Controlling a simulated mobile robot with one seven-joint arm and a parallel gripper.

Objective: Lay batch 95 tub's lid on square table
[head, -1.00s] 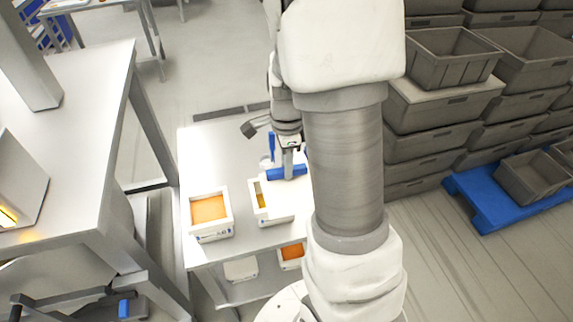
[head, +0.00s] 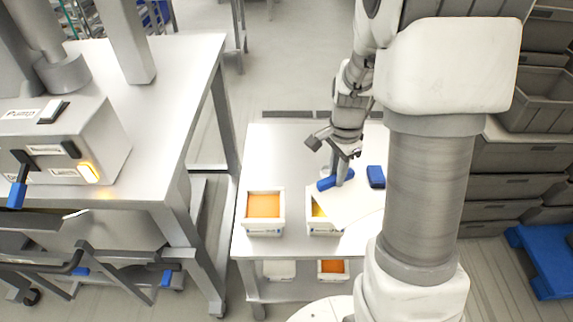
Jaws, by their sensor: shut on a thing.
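My gripper (head: 342,176) is shut on a flat white lid (head: 352,206), held slanting over the front right of a low pale table (head: 283,160). A blue piece (head: 330,184) shows at the jaws; I cannot tell whether it belongs to the lid or the gripper. Below the lid stands a white tub (head: 322,227) with yellow contents, partly covered from view by the lid. To its left is an open white tub (head: 264,228) with orange contents. Tub labels are too small to read. My arm hides the table's right part.
A small blue object (head: 376,176) shows right of the gripper. Tubs with white (head: 279,270) and orange (head: 333,268) tops stand on the lower shelf. A steel bench (head: 180,110) with a machine (head: 75,145) is left. Grey crates (head: 520,160) stack at right. The table's back left is clear.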

